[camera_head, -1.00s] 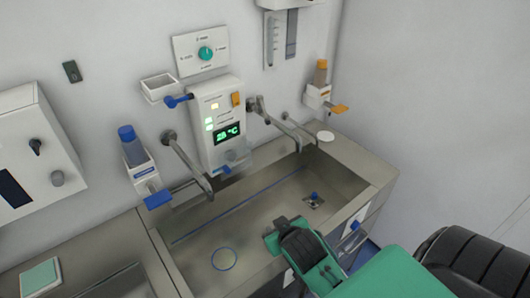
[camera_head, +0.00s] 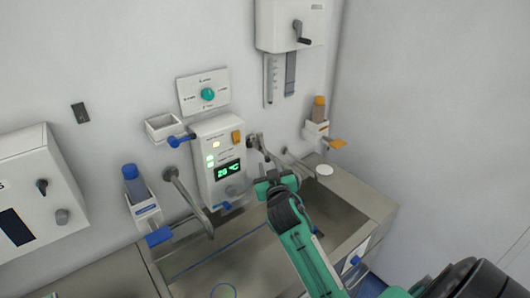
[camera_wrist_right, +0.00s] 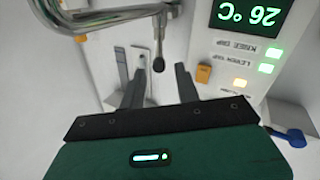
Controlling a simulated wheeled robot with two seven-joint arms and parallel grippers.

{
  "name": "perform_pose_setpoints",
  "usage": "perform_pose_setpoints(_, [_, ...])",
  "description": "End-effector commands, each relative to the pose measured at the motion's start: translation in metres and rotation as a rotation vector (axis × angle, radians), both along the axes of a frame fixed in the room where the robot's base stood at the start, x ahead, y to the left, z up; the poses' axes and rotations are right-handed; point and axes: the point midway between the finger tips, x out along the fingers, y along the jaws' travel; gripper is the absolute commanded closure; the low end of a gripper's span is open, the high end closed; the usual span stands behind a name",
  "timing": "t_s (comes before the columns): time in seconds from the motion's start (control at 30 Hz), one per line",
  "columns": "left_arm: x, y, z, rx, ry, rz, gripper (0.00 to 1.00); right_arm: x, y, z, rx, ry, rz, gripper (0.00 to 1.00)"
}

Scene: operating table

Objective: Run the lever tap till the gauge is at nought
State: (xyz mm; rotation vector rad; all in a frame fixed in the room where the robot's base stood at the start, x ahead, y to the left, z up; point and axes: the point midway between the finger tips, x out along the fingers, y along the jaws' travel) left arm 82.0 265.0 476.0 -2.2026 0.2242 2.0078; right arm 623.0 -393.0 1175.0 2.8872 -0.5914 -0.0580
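The right-hand wall tap (camera_head: 254,142) has a curved metal spout and stands right of the control panel. In the right wrist view its metal pipe (camera_wrist_right: 110,16) crosses the top, and a thin lever with a dark tip (camera_wrist_right: 158,62) hangs near the gap between my fingers. My right gripper (camera_head: 276,184) is over the sink in front of this tap. In the wrist view its fingers (camera_wrist_right: 160,84) are apart, with nothing gripped. A dial with a teal knob (camera_head: 208,95) is on the wall; its reading is too small to tell. My left gripper is out of view.
The panel display (camera_head: 229,171) is lit and reads 26 °C in the wrist view. Bottle dispensers with blue (camera_head: 158,237) and orange (camera_head: 338,143) levers flank the sink (camera_head: 345,225). A second spout (camera_head: 188,200) stands left. A crank box (camera_head: 290,25) is above right.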

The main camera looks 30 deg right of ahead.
Motion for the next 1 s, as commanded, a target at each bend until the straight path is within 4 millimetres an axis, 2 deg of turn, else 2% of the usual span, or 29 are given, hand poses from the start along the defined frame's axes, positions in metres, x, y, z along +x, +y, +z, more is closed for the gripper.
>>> perform_pose_setpoints(0.1, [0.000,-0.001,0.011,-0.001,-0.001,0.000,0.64,0.020,-0.009,0.004,-0.002,0.001,0.000,0.67])
perform_pose_setpoints(0.3, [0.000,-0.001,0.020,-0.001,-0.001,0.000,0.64,0.044,-0.019,0.002,-0.001,0.001,-0.001,0.67])
perform_pose_setpoints(0.5, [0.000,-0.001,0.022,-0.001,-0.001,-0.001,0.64,0.055,-0.023,0.000,0.000,0.001,0.000,0.67])
perform_pose_setpoints(0.77, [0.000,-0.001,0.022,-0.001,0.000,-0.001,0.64,0.055,-0.024,0.000,0.000,0.001,0.000,0.67])
perform_pose_setpoints(0.8, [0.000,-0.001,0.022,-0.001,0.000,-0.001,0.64,0.055,-0.024,0.000,0.000,0.001,0.000,0.69])
perform_pose_setpoints(0.97, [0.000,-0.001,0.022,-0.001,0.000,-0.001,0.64,0.055,-0.024,0.000,0.000,0.001,0.000,1.00])
perform_pose_setpoints(1.0, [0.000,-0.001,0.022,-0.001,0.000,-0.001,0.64,0.055,-0.024,0.000,0.000,0.001,0.000,1.00])
